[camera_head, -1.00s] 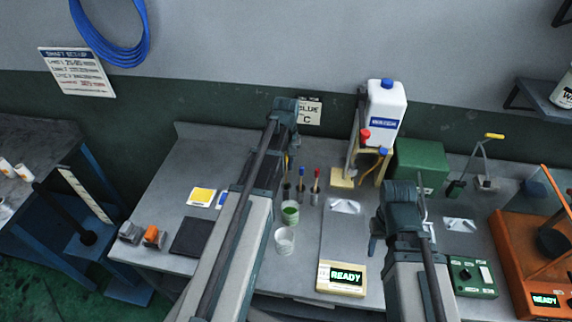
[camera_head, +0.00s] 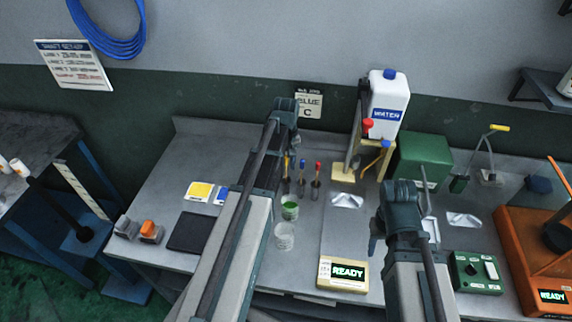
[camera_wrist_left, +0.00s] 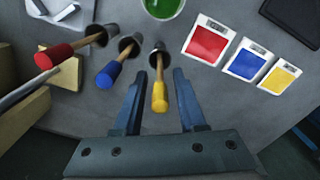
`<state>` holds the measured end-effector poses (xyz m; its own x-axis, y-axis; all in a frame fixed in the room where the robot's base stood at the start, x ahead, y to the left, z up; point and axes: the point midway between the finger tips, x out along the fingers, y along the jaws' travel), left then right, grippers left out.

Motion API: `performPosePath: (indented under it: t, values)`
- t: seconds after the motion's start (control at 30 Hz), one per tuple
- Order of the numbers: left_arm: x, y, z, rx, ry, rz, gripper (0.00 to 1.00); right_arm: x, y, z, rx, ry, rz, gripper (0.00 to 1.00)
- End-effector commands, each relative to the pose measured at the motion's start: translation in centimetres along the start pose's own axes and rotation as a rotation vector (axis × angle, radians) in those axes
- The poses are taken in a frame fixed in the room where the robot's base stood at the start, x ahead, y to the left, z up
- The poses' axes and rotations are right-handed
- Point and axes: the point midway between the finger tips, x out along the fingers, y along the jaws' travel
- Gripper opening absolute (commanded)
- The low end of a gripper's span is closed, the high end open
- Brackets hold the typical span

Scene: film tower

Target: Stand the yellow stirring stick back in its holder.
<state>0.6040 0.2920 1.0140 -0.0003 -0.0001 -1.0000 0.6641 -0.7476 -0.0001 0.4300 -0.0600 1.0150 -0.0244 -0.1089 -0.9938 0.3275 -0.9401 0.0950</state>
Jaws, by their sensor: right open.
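The yellow stirring stick (camera_head: 286,165) stands in a small dark holder (camera_head: 286,188), leftmost of the three in the head view. In the left wrist view the yellow handle (camera_wrist_left: 159,98) points toward me, with its shaft going into the round holder (camera_wrist_left: 159,52). My left gripper (camera_wrist_left: 157,76) is open, one finger on each side of the yellow handle, with visible gaps. In the head view my left arm hides most of that gripper. My right gripper (camera_head: 376,240) is open and empty beside the right arm, away from the sticks.
A blue stick (camera_head: 302,166) and a red stick (camera_head: 318,168) stand in the neighbouring holders. A cup of green liquid (camera_head: 290,211) and a clear cup (camera_head: 284,236) stand in front. Colour cards (camera_wrist_left: 208,40) lie beside the holders. A white bottle (camera_head: 387,105) stands behind.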

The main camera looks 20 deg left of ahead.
Motion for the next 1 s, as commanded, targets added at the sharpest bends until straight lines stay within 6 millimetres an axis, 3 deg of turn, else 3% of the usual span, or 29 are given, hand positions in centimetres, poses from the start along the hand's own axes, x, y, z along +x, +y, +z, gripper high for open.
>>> performPosePath:
  t: [0.57, 1.0]
  values:
    - [-0.9, 0.0, 0.0, 0.0, 0.0, 0.0, 0.53, -0.9, 0.1, 0.1, 0.0, 0.0, 0.0, 0.5]
    - [-6.6, 0.0, 0.0, 0.0, 0.0, 0.0, 0.53, -6.6, 0.6, 0.4, 0.006, 0.0, -0.001, 0.5]
